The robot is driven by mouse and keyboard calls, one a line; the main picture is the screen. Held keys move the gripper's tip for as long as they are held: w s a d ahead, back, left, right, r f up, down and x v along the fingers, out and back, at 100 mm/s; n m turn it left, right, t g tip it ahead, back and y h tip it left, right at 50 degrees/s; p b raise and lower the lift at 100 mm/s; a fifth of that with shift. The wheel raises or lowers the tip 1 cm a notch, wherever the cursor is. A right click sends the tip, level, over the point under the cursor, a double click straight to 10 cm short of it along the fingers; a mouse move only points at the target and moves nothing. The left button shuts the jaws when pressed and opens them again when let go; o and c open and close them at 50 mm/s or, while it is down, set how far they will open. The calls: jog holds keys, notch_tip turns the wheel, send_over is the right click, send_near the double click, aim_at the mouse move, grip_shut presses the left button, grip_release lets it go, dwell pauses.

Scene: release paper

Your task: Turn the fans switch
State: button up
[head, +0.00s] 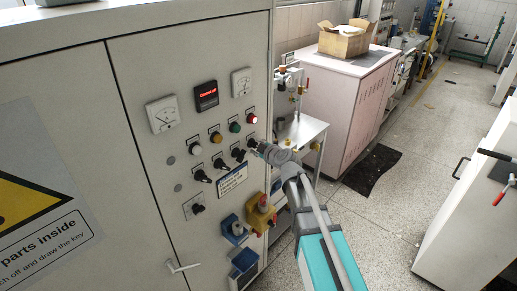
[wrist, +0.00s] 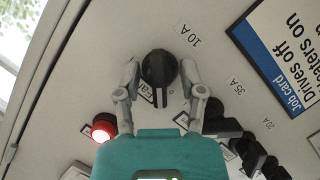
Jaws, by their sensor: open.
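The fans switch is a round black knob (wrist: 159,66) on the cabinet's front panel, with a partly hidden label starting "Fa" (wrist: 143,91) beside it. In the wrist view, my gripper (wrist: 160,72) is open, with one finger on each side of the knob. A gap seems to show on both sides, but I cannot tell how far the fingertips are from the panel. In the head view, my gripper (head: 260,149) is at the right end of the row of black switches and partly hides the knob there.
Other black switches (head: 221,164) sit close by in the same row. A lit red lamp (head: 251,118) is just above. A yellow box with a red button (head: 262,208) is below. A job card (wrist: 285,45) is on the panel.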

grip_shut()
jog(key=shift+d, duration=0.1)
